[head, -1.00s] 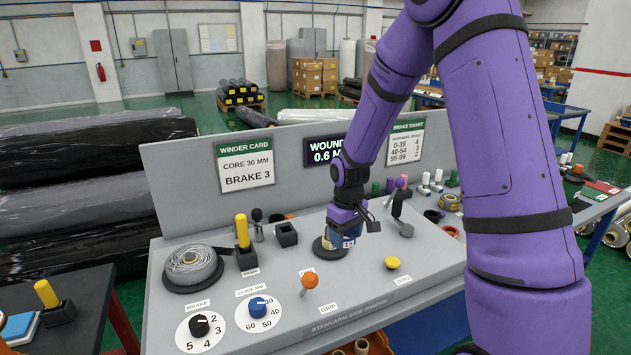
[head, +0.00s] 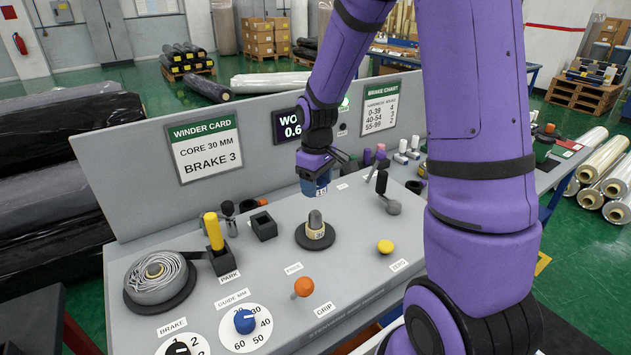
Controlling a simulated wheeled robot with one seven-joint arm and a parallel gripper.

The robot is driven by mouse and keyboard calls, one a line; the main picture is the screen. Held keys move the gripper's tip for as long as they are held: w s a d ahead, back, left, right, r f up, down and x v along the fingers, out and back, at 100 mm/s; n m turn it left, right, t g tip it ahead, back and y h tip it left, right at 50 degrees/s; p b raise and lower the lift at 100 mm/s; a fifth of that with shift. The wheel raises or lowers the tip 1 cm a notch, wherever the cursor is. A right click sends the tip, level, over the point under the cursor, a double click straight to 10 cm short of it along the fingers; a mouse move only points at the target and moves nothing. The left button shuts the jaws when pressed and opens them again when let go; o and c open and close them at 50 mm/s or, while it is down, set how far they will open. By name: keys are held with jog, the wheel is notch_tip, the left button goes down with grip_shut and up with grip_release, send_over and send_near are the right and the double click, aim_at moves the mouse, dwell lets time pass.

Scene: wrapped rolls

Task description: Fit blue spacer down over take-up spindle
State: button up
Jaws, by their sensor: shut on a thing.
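My gripper (head: 318,172) is shut on the blue spacer (head: 314,187), a short ring with a white number label. It holds the spacer in the air just above the take-up spindle, apart from it. The spindle (head: 315,218) is a grey round-topped post on a dark disc (head: 301,238) on the winder's grey deck. The gripper's fingertips are partly hidden behind the spacer and wrist.
A roll of grey strip (head: 160,272) lies at the deck's left. A yellow-handled lever (head: 213,231), black square holder (head: 264,226), orange knob (head: 303,286), yellow button (head: 385,246) and black-handled lever (head: 381,183) stand around the spindle. The back panel (head: 258,160) rises behind.

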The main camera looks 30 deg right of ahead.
aim_at(316, 213)
jog(key=shift+f, duration=2.85)
jog(key=shift+f, duration=2.8)
jog(key=o, duration=1)
jog(key=shift+r, duration=0.1)
notch_tip(316, 213, up, 11)
jog(key=shift+f, duration=0.2)
